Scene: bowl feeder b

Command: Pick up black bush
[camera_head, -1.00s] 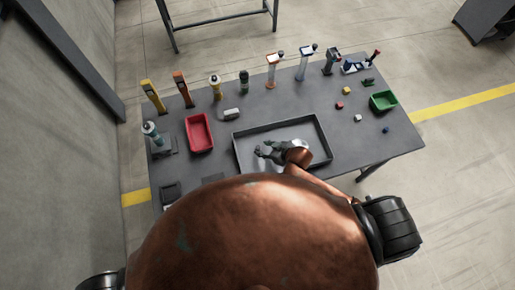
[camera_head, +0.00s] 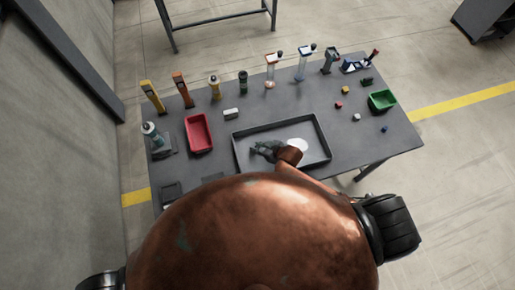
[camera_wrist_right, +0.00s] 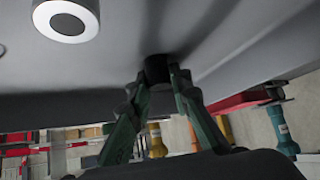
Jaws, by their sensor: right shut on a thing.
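In the right wrist view a short black bush (camera_wrist_right: 157,69) sits between the fingertips of my right gripper (camera_wrist_right: 160,84), which is shut on it. The bush is at or very close to the grey tray floor; I cannot tell whether it touches. In the head view my right gripper (camera_head: 256,150) is over the left part of the dark grey tray (camera_head: 236,150), and the bush cannot be made out. My left gripper is not in view.
A white ring with a dark centre (camera_wrist_right: 66,19) lies nearby in the wrist view. A red bin (camera_head: 199,134) stands left of the tray, and a green bin (camera_head: 382,100) stands right. Several bottles and tools line the table's back edge.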

